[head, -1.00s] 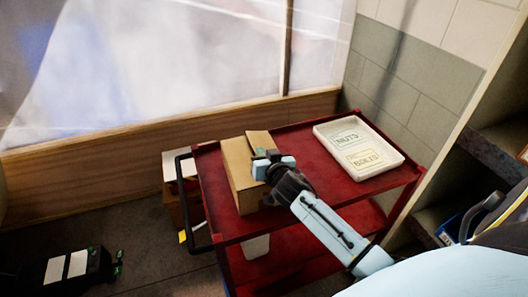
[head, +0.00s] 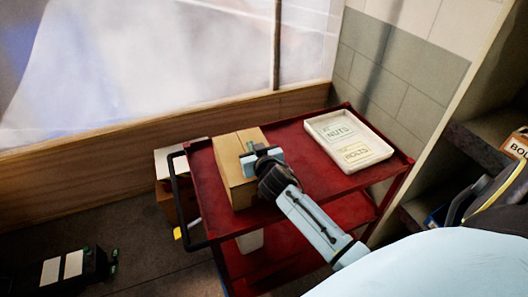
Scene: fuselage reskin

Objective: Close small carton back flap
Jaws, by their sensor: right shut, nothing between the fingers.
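The small brown carton (head: 232,178) stands on the left end of the red cart's top shelf. In the head view its top looks flat, with a seam running from front to back. My right gripper (head: 250,152) is shut and empty, over the right part of the carton's top. Its fingertips are at or just above the cardboard; I cannot tell if they touch. The gripper and wrist hide part of the carton's top and right side. My left gripper is not in view.
The red cart (head: 296,148) has a white tray (head: 318,128) labelled NUTS and BOLTS at its right. A black handle (head: 178,205) is at the cart's left end. Another box (head: 168,166) stands beyond it. A black object (head: 90,265) with white panels lies lower left.

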